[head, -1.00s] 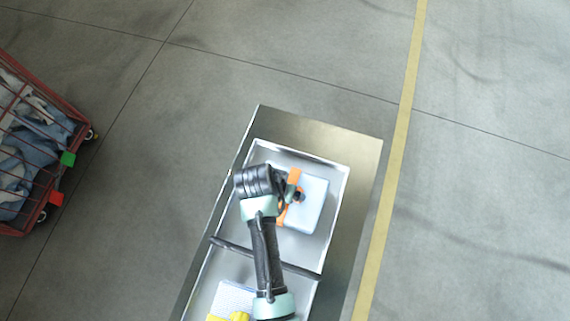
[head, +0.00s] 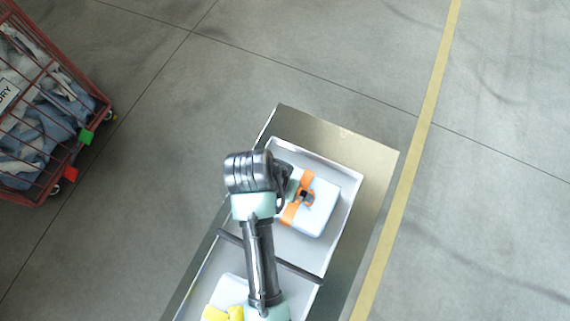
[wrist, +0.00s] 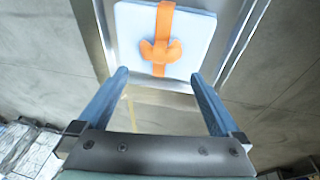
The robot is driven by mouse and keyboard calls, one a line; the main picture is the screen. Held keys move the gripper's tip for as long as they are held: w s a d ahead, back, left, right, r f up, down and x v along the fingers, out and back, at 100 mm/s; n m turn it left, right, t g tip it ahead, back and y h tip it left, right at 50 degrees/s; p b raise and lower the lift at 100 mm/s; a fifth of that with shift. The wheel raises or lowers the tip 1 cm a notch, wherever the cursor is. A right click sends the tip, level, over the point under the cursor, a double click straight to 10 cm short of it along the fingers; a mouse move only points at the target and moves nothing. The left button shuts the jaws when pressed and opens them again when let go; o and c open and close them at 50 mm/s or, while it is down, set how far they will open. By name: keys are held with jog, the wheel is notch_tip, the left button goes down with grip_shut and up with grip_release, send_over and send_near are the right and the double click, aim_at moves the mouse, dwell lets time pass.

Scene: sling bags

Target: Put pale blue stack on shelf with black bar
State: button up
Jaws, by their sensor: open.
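The pale blue stack (head: 325,206) is a flat folded block with an orange band and knot. It lies in the far section of a pale tray (head: 345,228), beyond a black bar (head: 285,266) that crosses the tray. In the wrist view the stack (wrist: 195,35) is ahead, at the top middle. My gripper (wrist: 160,74) is open, with its two blue fingers apart and pointing toward the stack's near edge. Nothing is between the fingers. In the head view my gripper (head: 285,182) is at the stack's left side, partly hidden by my wrist.
A pale item with a yellow tie (head: 222,313) lies in the near tray section, partly hidden by my arm. A metallic surface (head: 372,180) surrounds the tray. A red wire cart (head: 40,185) of laundry stands far left. The floor between is clear.

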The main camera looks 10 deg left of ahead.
jog(key=w+a+r+n+t+y, duration=0.1)
jog(key=w+r+t, duration=0.4)
jog(key=r, duration=0.5)
jog(key=w+r+t+y, duration=0.1)
jog(key=w+r+t, duration=0.2)
jog(key=w+r, duration=0.6)
jog(key=w+a+r+n+t, duration=0.1)
jog(key=w+r+t, duration=0.3)
jog(key=r, duration=0.8)
notch_tip(320, 180, up, 20)
jog(key=s+d+t, duration=0.2)
jog(key=t, duration=0.5)
jog(key=s+d+r+t, duration=0.1)
jog(key=s+r+t, duration=0.2)
jog(key=s+r, duration=0.2)
jog(key=s+d+r+n+t, duration=0.1)
jog(key=s+r+t, duration=0.2)
jog(key=r, duration=0.7)
jog(key=shift+s+r+n, duration=0.3)
jog(key=shift+s+r, duration=0.05)
jog(key=shift+s, duration=0.85)
jog(key=shift+d, duration=0.1)
jog(key=shift+c, duration=0.2)
